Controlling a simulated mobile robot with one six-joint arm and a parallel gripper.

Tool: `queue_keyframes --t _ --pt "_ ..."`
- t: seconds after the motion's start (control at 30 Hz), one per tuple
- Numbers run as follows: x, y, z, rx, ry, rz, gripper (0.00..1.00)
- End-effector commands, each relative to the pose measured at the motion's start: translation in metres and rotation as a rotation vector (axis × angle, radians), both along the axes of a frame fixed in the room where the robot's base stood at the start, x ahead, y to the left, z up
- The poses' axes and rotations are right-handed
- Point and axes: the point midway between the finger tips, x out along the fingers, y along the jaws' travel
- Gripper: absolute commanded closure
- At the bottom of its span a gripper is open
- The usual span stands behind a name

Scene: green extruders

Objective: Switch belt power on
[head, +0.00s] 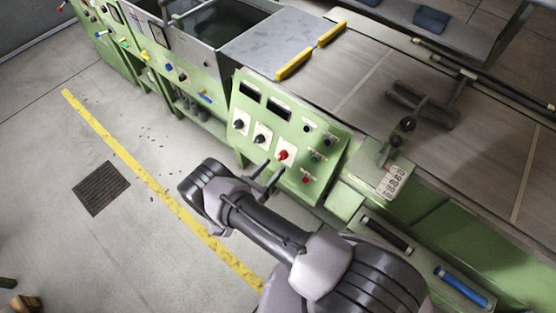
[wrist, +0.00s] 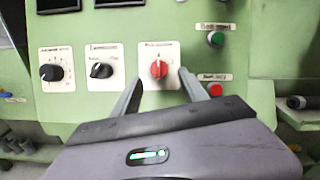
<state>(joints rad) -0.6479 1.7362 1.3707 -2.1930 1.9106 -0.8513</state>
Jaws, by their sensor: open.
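The green control panel (head: 288,130) faces my arm, and its lower part fills the wrist view (wrist: 130,20). A red rotary knob (wrist: 159,69) sits on a white plate; its pointer looks about upright. It also shows in the head view (head: 283,155). My gripper (wrist: 160,78) is open, its two fingers on either side of and slightly below the red knob, with nothing between them. I cannot tell whether they touch the panel. In the head view my gripper (head: 271,174) is just below the knob. The plate lettering is too small to read surely.
Two black knobs, one at far left (wrist: 57,73) and one in the middle (wrist: 102,70), are left of the red one. A green button (wrist: 215,38) and a red button (wrist: 215,89) are at right, the red one close to the right finger. A conveyor (head: 400,100) lies behind.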

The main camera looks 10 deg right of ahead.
Motion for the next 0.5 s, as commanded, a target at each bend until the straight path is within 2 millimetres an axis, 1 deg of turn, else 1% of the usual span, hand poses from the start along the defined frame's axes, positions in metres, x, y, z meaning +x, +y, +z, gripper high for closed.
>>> queue_keyframes --t 0.03,0.1,0.2,0.33,0.5 --pt "0.006 -0.010 -0.001 0.000 0.000 -0.004 0.49" --pt "0.014 -0.020 -0.001 0.001 -0.001 -0.003 0.49" --pt "0.021 -0.029 -0.001 0.000 -0.001 -0.002 0.49" --pt "0.025 -0.033 0.000 0.001 -0.001 0.000 0.49" --pt "0.026 -0.033 0.000 0.001 -0.001 0.000 0.49"
